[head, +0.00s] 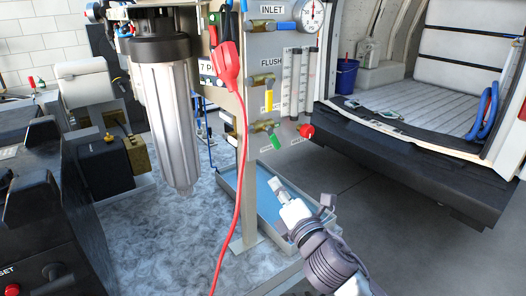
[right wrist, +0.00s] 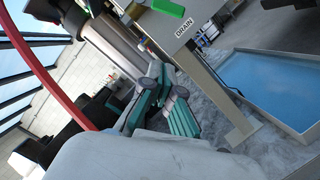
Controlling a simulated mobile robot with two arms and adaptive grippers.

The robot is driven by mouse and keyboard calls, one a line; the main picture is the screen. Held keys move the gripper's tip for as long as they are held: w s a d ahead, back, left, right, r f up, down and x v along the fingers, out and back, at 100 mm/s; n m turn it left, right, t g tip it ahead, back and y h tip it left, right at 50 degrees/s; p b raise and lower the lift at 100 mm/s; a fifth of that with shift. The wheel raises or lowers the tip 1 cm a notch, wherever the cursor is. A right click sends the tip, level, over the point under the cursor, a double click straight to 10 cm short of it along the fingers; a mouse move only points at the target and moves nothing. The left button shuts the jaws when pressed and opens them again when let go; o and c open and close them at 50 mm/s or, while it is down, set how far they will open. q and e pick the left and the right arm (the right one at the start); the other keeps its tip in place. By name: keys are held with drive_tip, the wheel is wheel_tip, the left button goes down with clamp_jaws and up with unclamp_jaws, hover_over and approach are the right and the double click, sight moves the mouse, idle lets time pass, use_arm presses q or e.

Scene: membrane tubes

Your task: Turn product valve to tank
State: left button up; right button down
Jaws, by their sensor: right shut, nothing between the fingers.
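The valve panel (head: 290,50) stands upright in the middle of the head view. No product label can be read, so I cannot tell which handle is the product valve. My right gripper (head: 279,187) is shut and empty, below the green handle and apart from it, over the blue tray. In the right wrist view its fingers (right wrist: 166,92) show; the green handle (right wrist: 168,7) is at the top edge, near a DRAIN label. My left gripper is not in view.
A blue-lined tray (head: 229,184) lies below the panel. A red cable (head: 240,150) hangs in front of the post. A red knob (head: 306,131) sits at the panel's right edge. Open floor lies right of the tray.

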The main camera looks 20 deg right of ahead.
sight(273, 138)
drive_tip(key=w+d+r+p, duration=0.2)
drive_tip(key=w+r+p, duration=0.1)
drive_tip(key=w, duration=0.7)
drive_tip(key=shift+p, duration=0.85)
drive_tip(key=shift+w, duration=0.1)
